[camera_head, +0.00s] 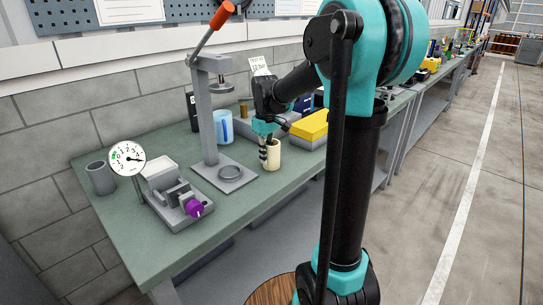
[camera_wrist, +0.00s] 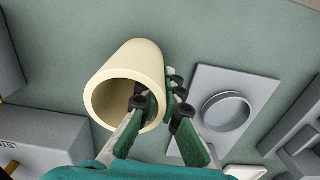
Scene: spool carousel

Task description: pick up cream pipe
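The cream pipe (camera_head: 273,155) is a short hollow cylinder standing upright on the green workbench (camera_head: 235,205). In the wrist view the cream pipe (camera_wrist: 115,72) shows its open end towards the camera. In the wrist view my gripper (camera_wrist: 160,103) straddles the pipe's wall, one finger inside the bore and the other outside. The fingers are apart; the inner fingertip is partly hidden in the bore and I cannot tell whether it touches.
A grey press (camera_head: 208,115) with a flat ring on its base stands left of the pipe. A yellow-topped box (camera_head: 311,125) is close behind it on the right.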

